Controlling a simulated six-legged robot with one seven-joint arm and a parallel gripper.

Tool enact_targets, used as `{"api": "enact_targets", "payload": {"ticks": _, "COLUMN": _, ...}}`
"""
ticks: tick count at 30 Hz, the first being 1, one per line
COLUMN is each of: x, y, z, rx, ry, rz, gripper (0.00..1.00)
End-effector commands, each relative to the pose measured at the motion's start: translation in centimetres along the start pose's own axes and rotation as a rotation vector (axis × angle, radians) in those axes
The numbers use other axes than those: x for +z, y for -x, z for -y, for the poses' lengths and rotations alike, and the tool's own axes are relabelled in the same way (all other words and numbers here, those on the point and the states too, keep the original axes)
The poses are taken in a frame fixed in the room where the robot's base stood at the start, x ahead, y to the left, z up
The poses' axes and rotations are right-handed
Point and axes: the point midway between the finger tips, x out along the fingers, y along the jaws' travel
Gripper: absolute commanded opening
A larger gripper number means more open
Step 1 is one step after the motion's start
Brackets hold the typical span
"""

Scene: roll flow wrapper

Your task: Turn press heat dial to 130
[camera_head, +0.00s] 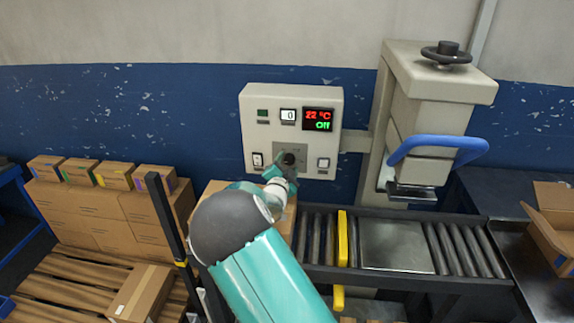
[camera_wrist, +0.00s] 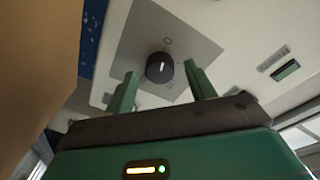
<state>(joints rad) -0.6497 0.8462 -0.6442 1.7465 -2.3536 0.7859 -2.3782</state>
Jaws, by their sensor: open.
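The heat dial is a round black knob with a white pointer line (camera_wrist: 160,68), set on a grey plate of the control box. In the head view the dial (camera_head: 290,158) is partly hidden by my gripper. My gripper also shows in the head view (camera_head: 283,172).
The press (camera_head: 430,120) with a blue handle (camera_head: 437,148) stands right of the box. A roller conveyor (camera_head: 460,248) runs below it. Cartons (camera_head: 110,205) are stacked at left. An open carton (camera_head: 553,222) lies at far right. In the wrist view a brown surface (camera_wrist: 35,70) is close at left.

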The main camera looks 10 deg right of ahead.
Motion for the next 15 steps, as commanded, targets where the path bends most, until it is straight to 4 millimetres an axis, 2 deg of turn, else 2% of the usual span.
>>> {"api": "enact_targets", "payload": {"ticks": 3, "x": 0.05, "y": -0.75, "z": 0.03, "rx": 0.000, "ry": 0.000, "rz": 0.000, "gripper": 0.55}}
{"api": "enact_targets", "payload": {"ticks": 11, "x": 0.10, "y": -0.85, "z": 0.09, "rx": 0.000, "ry": 0.000, "rz": 0.000, "gripper": 0.55}}
{"api": "enact_targets", "payload": {"ticks": 15, "x": 0.09, "y": -0.84, "z": 0.09, "rx": 0.000, "ry": 0.000, "rz": 0.000, "gripper": 0.29}}
